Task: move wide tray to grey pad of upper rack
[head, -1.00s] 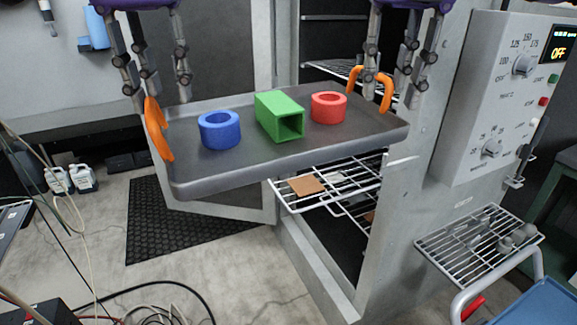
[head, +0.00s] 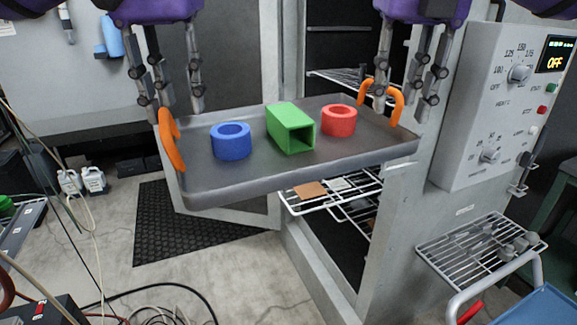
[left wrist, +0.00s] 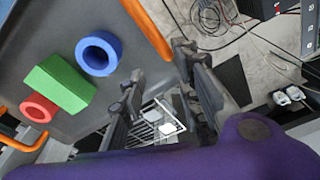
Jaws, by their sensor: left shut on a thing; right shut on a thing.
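The wide grey tray (head: 215,181) hangs in the air in front of the open oven, roughly level. It carries a blue ring (head: 231,141), a green square tube (head: 290,127) and a red ring (head: 339,120). My left gripper (head: 172,108) is shut at the tray's left orange handle (head: 172,140). My right gripper (head: 404,98) is shut at the right orange handle (head: 397,104). The left wrist view shows the tray (left wrist: 75,25) beside my left fingers (left wrist: 160,90). A pale pad (head: 343,183) lies on a wire rack (head: 372,190) behind the tray, partly hidden by it.
A brown pad (head: 310,189) lies on the same rack. Another wire rack (head: 345,76) shows higher up. The oven's control panel (head: 497,110) stands at the right, above a side wire shelf (head: 440,252) with small grey parts. Cables (head: 160,293) lie on the floor.

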